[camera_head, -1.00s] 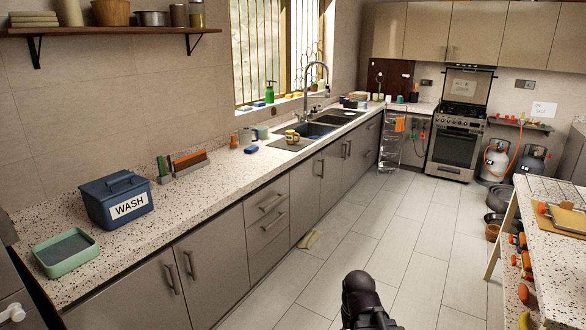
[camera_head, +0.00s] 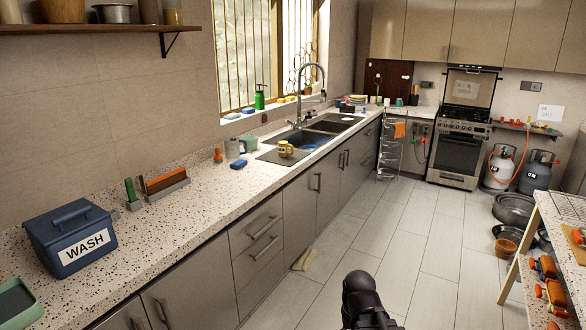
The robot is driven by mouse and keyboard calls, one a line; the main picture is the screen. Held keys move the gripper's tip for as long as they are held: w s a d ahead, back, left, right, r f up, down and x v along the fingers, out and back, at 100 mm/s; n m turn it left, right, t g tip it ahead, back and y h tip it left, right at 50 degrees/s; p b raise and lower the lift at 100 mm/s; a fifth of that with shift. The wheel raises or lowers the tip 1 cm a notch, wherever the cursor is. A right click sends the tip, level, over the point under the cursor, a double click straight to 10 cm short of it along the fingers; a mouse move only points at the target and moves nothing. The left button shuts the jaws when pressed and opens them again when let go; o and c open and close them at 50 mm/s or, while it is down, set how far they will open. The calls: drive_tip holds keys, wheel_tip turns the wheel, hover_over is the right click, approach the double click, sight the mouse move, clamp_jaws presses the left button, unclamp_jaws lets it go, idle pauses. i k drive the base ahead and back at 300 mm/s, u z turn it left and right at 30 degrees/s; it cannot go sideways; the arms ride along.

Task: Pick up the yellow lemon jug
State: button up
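A small yellow jug or mug with a patterned side (camera_head: 285,149) stands on the drainboard at the near end of the sink. It is small in the view, so I cannot tell whether the pattern is lemons. My arm (camera_head: 362,298) shows as a dark part at the bottom middle, over the floor and well short of the counter. My gripper's fingers cannot be made out.
The sink (camera_head: 312,140) with its tall tap lies beyond the jug. A blue sponge (camera_head: 238,164) and light cups (camera_head: 233,149) are nearby. A blue WASH box (camera_head: 70,238) stands at left. The tiled floor (camera_head: 400,250) is clear; a cloth (camera_head: 305,260) lies by the cabinets. A table (camera_head: 560,240) is at right.

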sight(283, 145)
drive_tip(key=i, duration=3.7)
drive_tip(key=z, duration=0.05)
